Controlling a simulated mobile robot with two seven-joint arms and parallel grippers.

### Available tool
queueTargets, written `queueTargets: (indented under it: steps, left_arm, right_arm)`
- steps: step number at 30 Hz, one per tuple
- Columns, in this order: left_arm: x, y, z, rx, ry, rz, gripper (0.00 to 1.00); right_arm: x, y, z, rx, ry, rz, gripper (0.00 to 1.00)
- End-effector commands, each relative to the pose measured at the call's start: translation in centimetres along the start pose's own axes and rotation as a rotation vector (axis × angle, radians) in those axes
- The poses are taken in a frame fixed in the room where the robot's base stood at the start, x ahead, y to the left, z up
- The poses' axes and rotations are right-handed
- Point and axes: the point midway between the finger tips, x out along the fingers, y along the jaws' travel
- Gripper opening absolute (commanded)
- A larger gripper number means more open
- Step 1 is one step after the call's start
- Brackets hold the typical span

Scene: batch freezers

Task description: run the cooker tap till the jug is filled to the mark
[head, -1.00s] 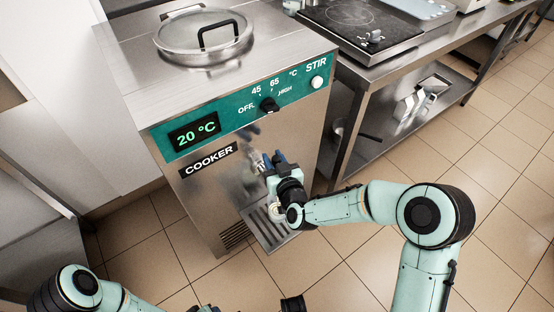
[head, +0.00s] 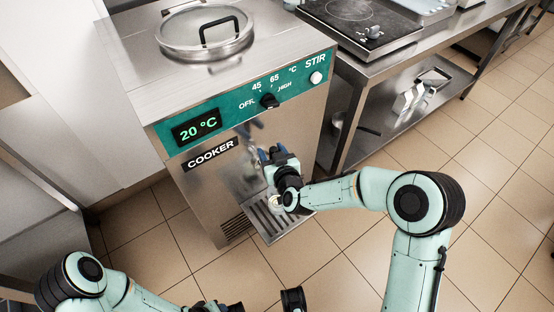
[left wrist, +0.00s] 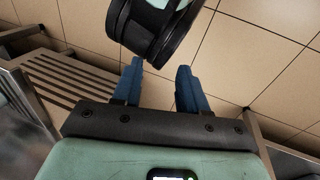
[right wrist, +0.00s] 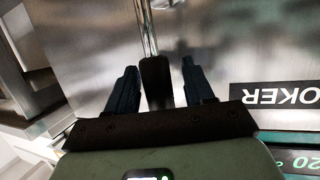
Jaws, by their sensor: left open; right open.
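The cooker (head: 200,195) is a steel cabinet with a green panel reading 20 °C. My right gripper (head: 271,152) is at its front, above the slatted drip tray (head: 262,221). In the right wrist view a dark block, apparently the tap's handle (right wrist: 157,82), sits between its open fingers below a shiny rod; I cannot tell whether they touch it. A small pale shape beside my right wrist above the tray is too covered to identify. I cannot make out the jug. My left gripper (left wrist: 160,66) is open and empty.
A round lidded pot opening (head: 204,35) is on top of the cooker. A steel table with a hotplate (head: 352,22) and a lower shelf stands to the right. Tiled floor in front is clear. My own dark-ringed arm part shows close beyond the left fingers.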

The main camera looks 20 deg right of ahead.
Motion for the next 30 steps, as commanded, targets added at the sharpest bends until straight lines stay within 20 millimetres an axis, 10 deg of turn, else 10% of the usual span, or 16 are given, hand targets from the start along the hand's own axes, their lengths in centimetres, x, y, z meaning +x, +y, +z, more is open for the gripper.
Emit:
queueTargets:
  steps: [18, 30]
  left_arm:
    - [-1.5, 0.5, 2.1, 0.005, -0.06, 0.003, 0.43]
    - [-1.6, 0.6, 2.3, 0.006, -0.066, 0.003, 0.43]
  right_arm:
    - [-11.7, 0.0, -0.1, -0.001, 0.002, 0.0, 0.52]
    - [-12.9, 0.0, 0.0, 0.0, 0.0, 0.0, 0.52]
